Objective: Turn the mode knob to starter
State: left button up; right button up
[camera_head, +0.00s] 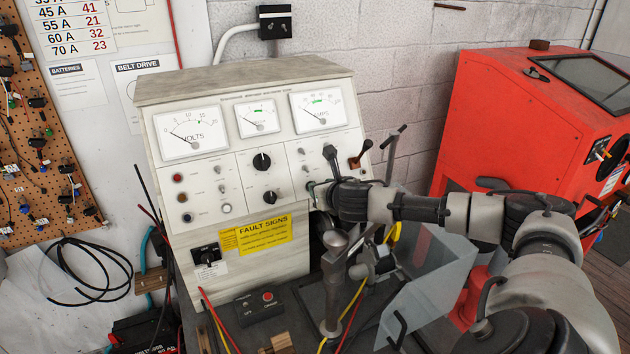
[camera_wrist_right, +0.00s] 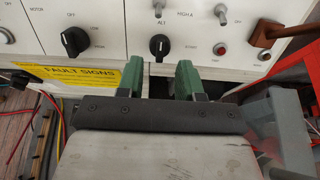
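The mode knob, as I take it, is a black knob (camera_wrist_right: 160,46) on the cream panel, with an ALT label above it. A pale line on it runs roughly upright in the right wrist view. My right gripper (camera_wrist_right: 159,82) is open, its two green fingers pointing at the panel just below the knob, one to each side. There is no sign of it holding the knob. In the head view, my right gripper (camera_head: 318,192) is at the panel's lower right and covers this knob. My left gripper is not in view.
A wooden-handled lever (camera_head: 361,155) sticks out at the panel's right edge. A clear shield (camera_head: 430,295) and a metal post (camera_head: 333,285) stand below my right arm.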

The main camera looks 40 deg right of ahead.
jog(key=p+x, duration=0.1)
jog(key=x, duration=0.3)
jog(key=shift+w, duration=0.15)
jog(key=shift+c, duration=0.3)
grip_shut()
